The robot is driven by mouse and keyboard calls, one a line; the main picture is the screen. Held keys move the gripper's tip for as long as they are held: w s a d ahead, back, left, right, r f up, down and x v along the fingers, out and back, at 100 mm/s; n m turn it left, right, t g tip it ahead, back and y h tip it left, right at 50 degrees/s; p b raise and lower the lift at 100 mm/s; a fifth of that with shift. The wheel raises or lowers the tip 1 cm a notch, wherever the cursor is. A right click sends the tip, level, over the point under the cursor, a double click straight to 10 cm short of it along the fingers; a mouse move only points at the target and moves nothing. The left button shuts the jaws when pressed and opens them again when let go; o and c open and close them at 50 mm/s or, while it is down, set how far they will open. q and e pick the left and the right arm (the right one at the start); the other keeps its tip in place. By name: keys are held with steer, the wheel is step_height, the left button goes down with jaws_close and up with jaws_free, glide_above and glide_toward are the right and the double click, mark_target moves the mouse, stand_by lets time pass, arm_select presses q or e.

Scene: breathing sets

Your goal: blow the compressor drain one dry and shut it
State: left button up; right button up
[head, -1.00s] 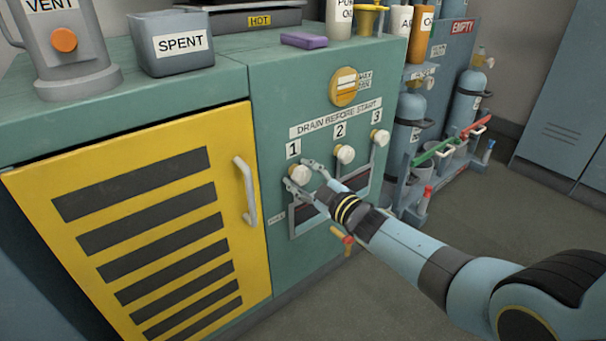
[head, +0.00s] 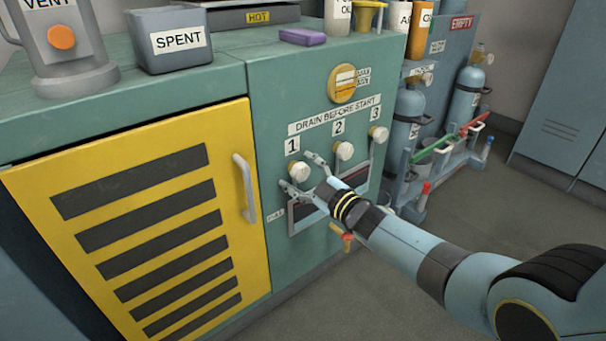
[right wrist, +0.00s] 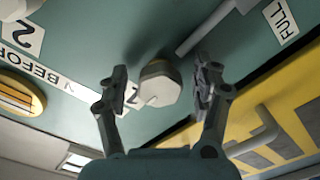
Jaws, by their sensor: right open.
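The drain 1 knob (head: 299,173), round and off-white, sits under the "1" label on the green compressor front. My right gripper (head: 296,169) is open, with one finger on each side of this knob. In the right wrist view the knob (right wrist: 158,84) lies between the spread fingers, with a visible gap on both sides. Knob 2 (head: 343,151) and knob 3 (head: 378,134) sit to its right. A dark window (head: 300,216) below knob 1 is partly hidden by my gripper. My left gripper is not in view.
A yellow louvred door (head: 150,220) with a pale handle (head: 245,188) is left of the knobs. A small orange-handled valve (head: 346,240) hangs below my right wrist. A grey "SPENT" bin (head: 170,62) and a purple block (head: 302,37) stand on top. Gas cylinders (head: 467,95) stand at right.

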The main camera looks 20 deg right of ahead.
steer(key=v, duration=1.2)
